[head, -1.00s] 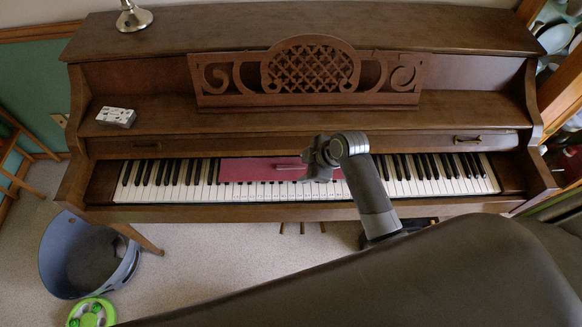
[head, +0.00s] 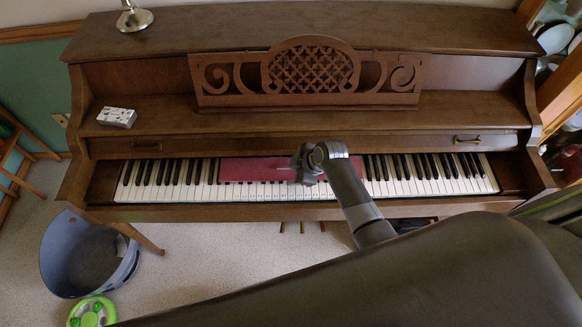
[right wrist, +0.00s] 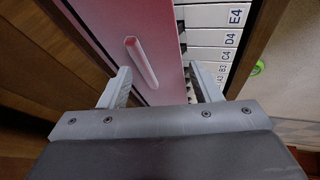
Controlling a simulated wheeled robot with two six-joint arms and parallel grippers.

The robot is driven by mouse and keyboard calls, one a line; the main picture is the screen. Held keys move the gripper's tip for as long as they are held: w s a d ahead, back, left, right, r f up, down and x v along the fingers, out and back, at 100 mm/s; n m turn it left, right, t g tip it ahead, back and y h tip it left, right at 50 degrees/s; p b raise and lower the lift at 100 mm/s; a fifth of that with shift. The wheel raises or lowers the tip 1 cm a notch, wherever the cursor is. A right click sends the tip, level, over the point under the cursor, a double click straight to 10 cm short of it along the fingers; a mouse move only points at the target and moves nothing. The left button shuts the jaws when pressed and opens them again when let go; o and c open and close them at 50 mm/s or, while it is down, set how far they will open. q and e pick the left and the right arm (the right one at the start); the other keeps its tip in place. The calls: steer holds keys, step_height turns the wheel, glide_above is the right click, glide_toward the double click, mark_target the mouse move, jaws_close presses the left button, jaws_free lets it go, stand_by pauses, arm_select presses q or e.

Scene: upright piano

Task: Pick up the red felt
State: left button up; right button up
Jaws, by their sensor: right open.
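The red felt (head: 250,169) is a flat strip lying along the back of the piano keys (head: 300,190), across the middle of the keyboard. In the right wrist view the felt (right wrist: 115,25) carries a small raised pinkish bar (right wrist: 142,62). My right gripper (right wrist: 165,85) is open, with its fingers apart. One finger is over the felt and the other is over the white keys. The bar lies ahead of the gap between them, and nothing is held. In the head view the right gripper (head: 305,165) covers part of the felt. My left gripper is not in view.
The upright piano (head: 300,119) rises behind the keyboard with a carved music stand (head: 310,72). A small patterned box (head: 116,117) sits on its shelf at left. A blue-grey bin (head: 62,255) and a green round toy (head: 92,313) stand on the floor at lower left.

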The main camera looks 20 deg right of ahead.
steer(key=c, duration=0.7)
steer(key=shift+r, duration=0.15)
steer(key=shift+c, duration=0.3)
